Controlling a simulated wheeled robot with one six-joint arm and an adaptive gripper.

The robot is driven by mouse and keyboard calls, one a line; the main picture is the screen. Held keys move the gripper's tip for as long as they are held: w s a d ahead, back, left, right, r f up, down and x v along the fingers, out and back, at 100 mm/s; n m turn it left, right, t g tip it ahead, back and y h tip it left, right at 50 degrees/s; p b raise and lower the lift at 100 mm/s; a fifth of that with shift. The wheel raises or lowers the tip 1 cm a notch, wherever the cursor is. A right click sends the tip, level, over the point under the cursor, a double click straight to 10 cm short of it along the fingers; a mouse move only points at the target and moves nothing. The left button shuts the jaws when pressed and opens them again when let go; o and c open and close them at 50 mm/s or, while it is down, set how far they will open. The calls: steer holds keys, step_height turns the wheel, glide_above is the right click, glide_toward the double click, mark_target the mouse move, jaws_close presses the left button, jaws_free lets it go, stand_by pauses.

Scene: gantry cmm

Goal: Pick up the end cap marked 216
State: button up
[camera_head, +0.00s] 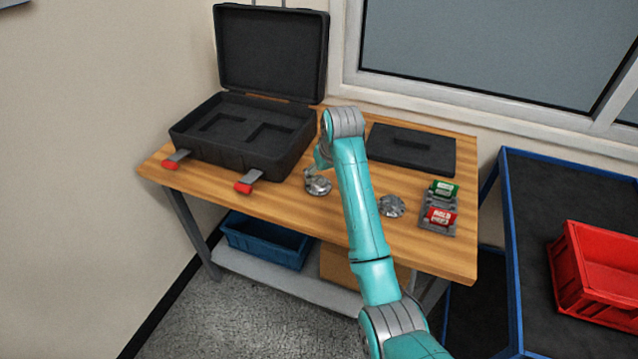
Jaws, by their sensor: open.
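Two round grey metal parts that look like end caps lie on the wooden table (285,215). One metal part (318,187) is left of my arm, in front of the black case. The other metal part (391,206) is right of my arm. No number can be read on either, so I cannot tell which is marked 216. My gripper (319,172) is open, pointing down at the left part, close above or around it. My wrist hides some of it, and I cannot tell whether they touch.
An open black case (245,150) with red latches stands at the table's left. A dark flat tray (412,149) lies at the back. A grey holder (437,222) carries a green tag and a red HOLD tag. A red bin (600,275) stands on the blue-edged cart at right.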

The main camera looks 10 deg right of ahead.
mark_target(318, 180)
steer(key=shift+w+r+x, duration=0.1)
steer(key=shift+w+x, duration=0.05)
steer(key=shift+x, duration=0.85)
steer(key=shift+w+r+x, duration=0.1)
steer(key=shift+w+x, duration=0.1)
steer(key=shift+x, duration=0.8)
steer(key=shift+w+x, duration=0.15)
steer(key=shift+x, duration=0.9)
steer(key=shift+a+r, duration=0.1)
steer(key=shift+a, duration=0.05)
steer(key=c, duration=1.4)
